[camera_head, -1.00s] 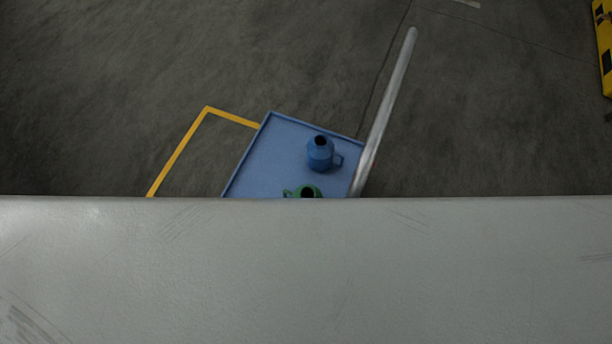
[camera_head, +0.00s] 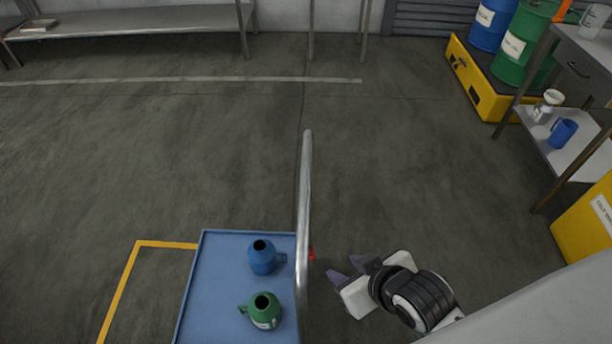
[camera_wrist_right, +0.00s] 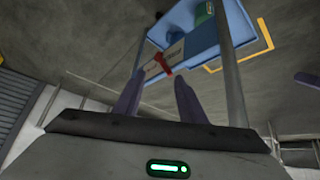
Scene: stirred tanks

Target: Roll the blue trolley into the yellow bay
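The blue trolley (camera_head: 218,290) stands at the bottom of the head view, its deck cut off by the frame. A blue jug (camera_head: 263,258) and a green jug (camera_head: 262,311) stand on it. Its grey handle bar (camera_head: 305,190) rises along its right side. The yellow bay outline (camera_head: 125,277) shows left of the trolley; its top line runs to the deck's edge. My right gripper (camera_head: 338,275) is open and empty, right of the handle and apart from it. A purple fingertip, apparently my left gripper's (camera_wrist_right: 307,81), shows at the right wrist view's edge.
A red part (camera_head: 311,254) shows beside the handle. Yellow platform (camera_head: 480,88) with drums and a side table (camera_head: 560,150) stand at right. A yellow box (camera_head: 590,225) is at the right edge. A bench (camera_head: 140,20) lines the back. Mid-floor is clear.

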